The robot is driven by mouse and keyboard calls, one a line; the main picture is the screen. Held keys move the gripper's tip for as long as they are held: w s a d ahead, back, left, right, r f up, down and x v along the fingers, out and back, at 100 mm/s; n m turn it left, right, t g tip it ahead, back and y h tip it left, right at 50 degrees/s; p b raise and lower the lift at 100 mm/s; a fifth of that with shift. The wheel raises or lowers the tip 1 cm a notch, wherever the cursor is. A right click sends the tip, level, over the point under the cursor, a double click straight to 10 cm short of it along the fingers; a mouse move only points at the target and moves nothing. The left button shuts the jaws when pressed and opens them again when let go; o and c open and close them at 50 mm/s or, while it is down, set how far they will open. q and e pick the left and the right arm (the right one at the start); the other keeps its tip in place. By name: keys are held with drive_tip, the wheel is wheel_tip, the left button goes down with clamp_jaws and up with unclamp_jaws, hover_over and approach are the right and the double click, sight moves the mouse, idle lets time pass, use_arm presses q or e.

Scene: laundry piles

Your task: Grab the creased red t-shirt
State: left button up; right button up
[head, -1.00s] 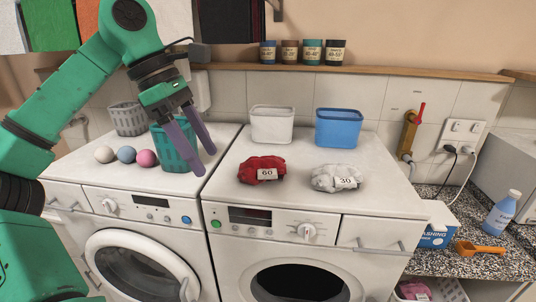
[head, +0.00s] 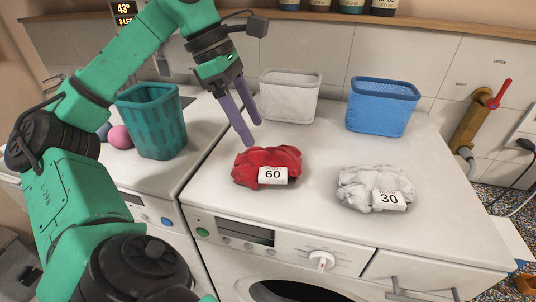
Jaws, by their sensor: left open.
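The creased red t-shirt (head: 262,161) lies crumpled on top of the right-hand washing machine, with a white tag reading 60 on its front. My left gripper (head: 251,135) is open and empty, with its two purple fingers pointing down just above and behind the shirt's upper left edge. The fingers look apart from the cloth, though the exact gap is hard to tell. My right gripper is not in view.
A crumpled white cloth (head: 362,185) tagged 30 lies right of the shirt. A white basket (head: 290,97) and a blue basket (head: 383,107) stand behind. A teal basket (head: 152,122) and a pink ball (head: 119,137) sit on the left machine. The white top (head: 310,215) is bare in front.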

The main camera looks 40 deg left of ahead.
sight(268, 149)
use_arm(q)
drive_tip(key=x, duration=0.2)
drive_tip(key=w+x, duration=0.1)
drive_tip(key=x, duration=0.1)
drive_tip(key=b+x, duration=0.1)
drive_tip(key=x, duration=0.1)
drive_tip(key=shift+w+a+f, duration=0.1)
drive_tip(key=shift+w+a, duration=0.1)
drive_tip(key=shift+a, duration=0.15)
drive_tip(key=shift+d+f, duration=0.15)
drive_tip(key=shift+d, duration=0.05)
drive_tip(key=shift+s, duration=0.15)
clamp_jaws()
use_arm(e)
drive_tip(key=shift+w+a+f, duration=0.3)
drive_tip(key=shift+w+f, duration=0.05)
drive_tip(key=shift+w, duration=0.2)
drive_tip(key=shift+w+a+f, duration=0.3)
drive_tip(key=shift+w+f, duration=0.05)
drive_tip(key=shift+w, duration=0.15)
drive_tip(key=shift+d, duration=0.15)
